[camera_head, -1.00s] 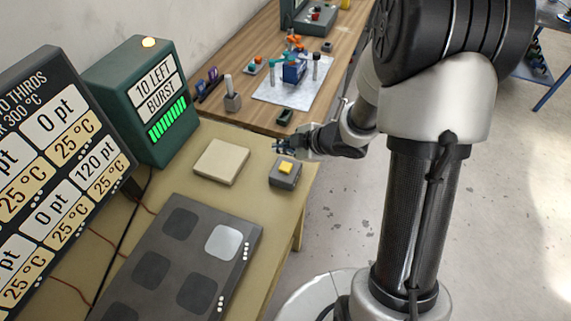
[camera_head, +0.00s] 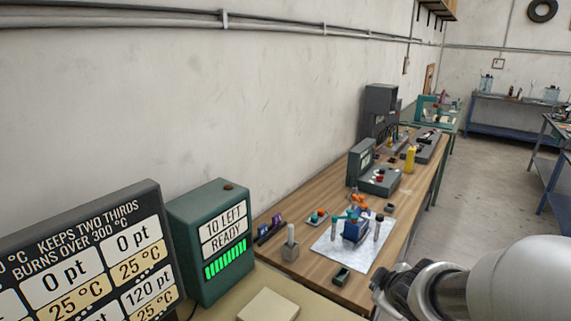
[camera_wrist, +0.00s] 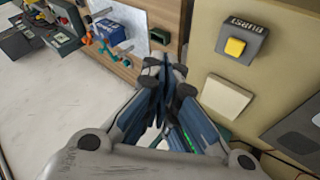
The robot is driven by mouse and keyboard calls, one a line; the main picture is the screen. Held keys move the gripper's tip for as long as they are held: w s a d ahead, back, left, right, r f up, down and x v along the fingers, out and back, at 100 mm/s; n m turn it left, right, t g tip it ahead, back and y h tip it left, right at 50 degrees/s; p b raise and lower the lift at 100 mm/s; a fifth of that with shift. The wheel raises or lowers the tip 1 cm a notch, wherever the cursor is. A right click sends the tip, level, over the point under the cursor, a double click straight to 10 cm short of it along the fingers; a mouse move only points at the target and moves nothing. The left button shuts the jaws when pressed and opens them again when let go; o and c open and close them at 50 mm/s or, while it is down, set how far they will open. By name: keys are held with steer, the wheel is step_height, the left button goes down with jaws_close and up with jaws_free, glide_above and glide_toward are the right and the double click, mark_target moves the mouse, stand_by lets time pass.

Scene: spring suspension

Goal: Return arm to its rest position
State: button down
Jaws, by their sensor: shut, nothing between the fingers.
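My gripper (camera_wrist: 163,75) shows in the wrist view with its blue-grey fingers drawn together and nothing between them. It hangs in the air above the edge where the beige and wooden bench tops meet. The grey box with a yellow button (camera_wrist: 235,47), marked BURST, is to the right of the fingertips, apart from them. In the head view my arm (camera_head: 450,290) enters at the lower right, beside the wooden bench; the fingers are not clearly seen there.
A beige pad (camera_head: 268,306) lies before the green display box (camera_head: 212,245), which reads "10 LEFT READY". A temperature board (camera_head: 90,260) stands at left. The wooden bench (camera_head: 315,275) holds a white mat (camera_head: 330,258) with small parts. The floor (camera_head: 485,190) at right is open.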

steer(key=s+r+m+g+h, duration=0.1)
steer(key=s+r+m, duration=0.35)
steer(key=s, duration=0.25)
steer(key=s+a+r+m+g+y, duration=0.1)
steer(key=s+a, duration=0.6)
steer(key=s, duration=1)
steer(key=m+g+y, duration=0.1)
steer(key=m+g, duration=0.1)
steer(key=m, duration=0.1)
steer(key=shift+s+a+r+m, duration=0.2)
steer(key=shift+m, duration=0.15)
